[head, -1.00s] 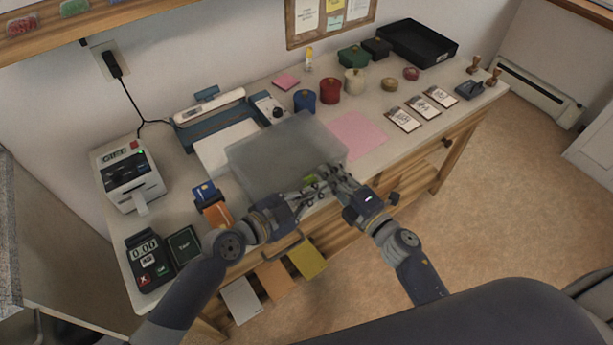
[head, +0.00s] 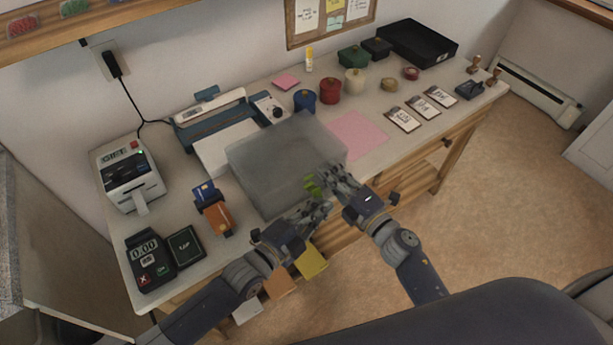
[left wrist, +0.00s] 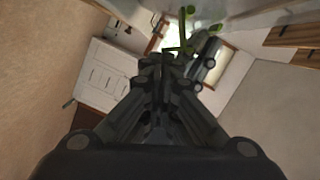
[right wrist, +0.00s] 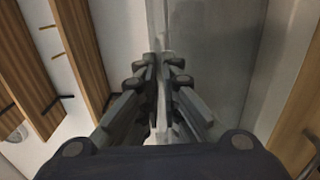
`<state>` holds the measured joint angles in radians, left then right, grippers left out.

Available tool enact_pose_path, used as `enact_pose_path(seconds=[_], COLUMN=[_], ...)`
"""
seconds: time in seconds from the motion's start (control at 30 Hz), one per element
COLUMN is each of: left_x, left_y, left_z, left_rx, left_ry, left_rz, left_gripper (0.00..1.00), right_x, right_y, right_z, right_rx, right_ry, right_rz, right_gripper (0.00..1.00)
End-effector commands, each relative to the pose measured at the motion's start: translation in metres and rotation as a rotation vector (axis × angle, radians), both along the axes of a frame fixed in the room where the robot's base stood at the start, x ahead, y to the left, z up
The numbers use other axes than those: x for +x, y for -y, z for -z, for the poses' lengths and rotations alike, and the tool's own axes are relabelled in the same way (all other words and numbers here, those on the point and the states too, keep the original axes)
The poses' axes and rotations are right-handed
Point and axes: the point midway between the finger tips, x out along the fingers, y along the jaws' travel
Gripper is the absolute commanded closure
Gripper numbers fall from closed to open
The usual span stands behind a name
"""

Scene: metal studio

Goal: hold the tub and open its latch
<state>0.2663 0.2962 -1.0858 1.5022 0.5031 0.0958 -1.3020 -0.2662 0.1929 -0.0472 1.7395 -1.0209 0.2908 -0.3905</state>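The tub (head: 270,155) is a translucent grey box near the front edge of the desk. Its bright green latch (head: 312,187) is on the front side by its right end. The latch also shows just beyond the fingertips in the left wrist view (left wrist: 184,45). My left gripper (head: 325,208) is in front of the tub, below the latch, its fingers close together and nothing seen between them. My right gripper (head: 328,174) is at the tub's front right corner. In the right wrist view its narrowly spaced fingers (right wrist: 164,62) straddle the tub's edge (right wrist: 160,25).
An orange card holder (head: 212,218) stands left of the tub, with a payment terminal (head: 148,260) beyond. A paper trimmer (head: 212,115) and several canisters (head: 329,90) are behind. A pink sheet (head: 357,136) lies to the right. Coloured sheets hang below the front edge.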

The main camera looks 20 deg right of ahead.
Motion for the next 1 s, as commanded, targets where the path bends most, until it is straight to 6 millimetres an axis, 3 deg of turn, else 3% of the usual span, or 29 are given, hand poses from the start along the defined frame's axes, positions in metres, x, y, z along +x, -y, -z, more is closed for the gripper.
enact_pose_path(seconds=[0.4, 1.0], left_x=[0.0008, 0.0000], left_y=[-0.0001, 0.0000], left_z=[0.0091, 0.0115], left_rx=[0.045, 0.055], left_ry=[0.127, 0.147], left_rz=[-0.001, 0.001], left_gripper=[1.00, 1.00], right_x=[-0.0002, -0.0002], right_y=[-0.0002, -0.0002], right_z=[0.0000, 0.0000], right_rx=[0.000, 0.000], right_ry=[0.000, 0.000], right_rz=[-0.001, -0.001], right_gripper=[1.00, 1.00])
